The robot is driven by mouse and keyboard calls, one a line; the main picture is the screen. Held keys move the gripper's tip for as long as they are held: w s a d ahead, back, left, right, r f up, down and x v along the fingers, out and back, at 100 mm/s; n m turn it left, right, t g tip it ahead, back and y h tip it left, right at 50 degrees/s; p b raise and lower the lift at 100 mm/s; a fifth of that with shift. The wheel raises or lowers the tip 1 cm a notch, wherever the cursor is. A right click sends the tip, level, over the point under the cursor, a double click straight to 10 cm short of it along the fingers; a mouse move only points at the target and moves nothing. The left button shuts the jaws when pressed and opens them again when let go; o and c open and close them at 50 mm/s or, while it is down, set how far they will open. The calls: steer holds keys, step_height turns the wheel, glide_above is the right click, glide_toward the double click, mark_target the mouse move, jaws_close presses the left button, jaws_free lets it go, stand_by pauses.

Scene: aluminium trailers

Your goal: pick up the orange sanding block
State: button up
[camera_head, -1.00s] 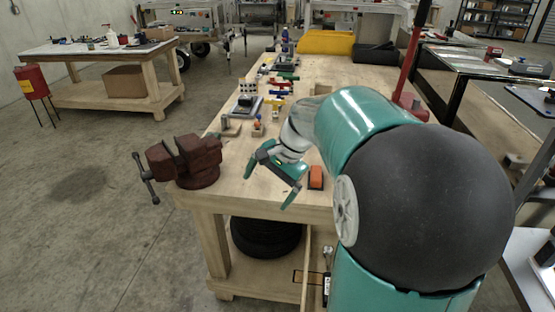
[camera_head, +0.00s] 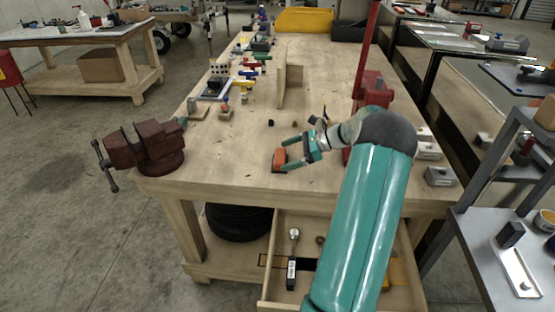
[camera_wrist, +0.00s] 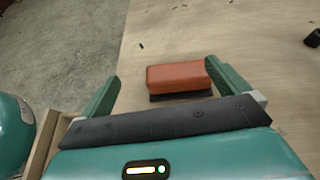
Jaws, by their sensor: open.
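The orange sanding block (camera_head: 279,159) lies on the wooden workbench (camera_head: 230,165) near its front edge. In the wrist view the block (camera_wrist: 178,76) shows its orange top and a dark base, with its long side facing my gripper. My gripper (camera_head: 281,156) is low over the bench, to the right of the block in the head view. Its green fingers are open, and in the wrist view they stand on either side of the block (camera_wrist: 160,88). I cannot tell whether either finger touches it.
A dark red vise (camera_head: 145,148) sits at the bench's left front corner. An open drawer (camera_head: 275,270) with tools juts out below the front edge. A red press (camera_head: 370,90) stands behind my arm. An upright wooden piece (camera_head: 290,85) and several small tools lie farther back.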

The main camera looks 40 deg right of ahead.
mark_target(278, 155)
steer(key=shift+s+d+f+m+t, duration=0.2)
steer(key=shift+d+f, duration=0.05)
steer(key=shift+d, duration=0.2)
steer(key=shift+s+d+f+m+t, duration=0.15)
steer(key=shift+d+f+m+t, duration=0.05)
steer(key=shift+d, duration=0.2)
steer(key=shift+d+f, duration=0.1)
steer(key=shift+d, duration=0.15)
steer(key=shift+w+d, duration=0.15)
steer(key=shift+w, duration=0.15)
steer(key=shift+r+x, duration=0.1)
steer(key=shift+x, duration=1.85)
steer(key=shift+r+x, duration=0.15)
steer(key=shift+x, duration=1.75)
steer(key=shift+w, duration=0.2)
steer(key=shift+c, duration=0.4)
steer(key=shift+d, duration=0.1)
steer(key=c, duration=0.8)
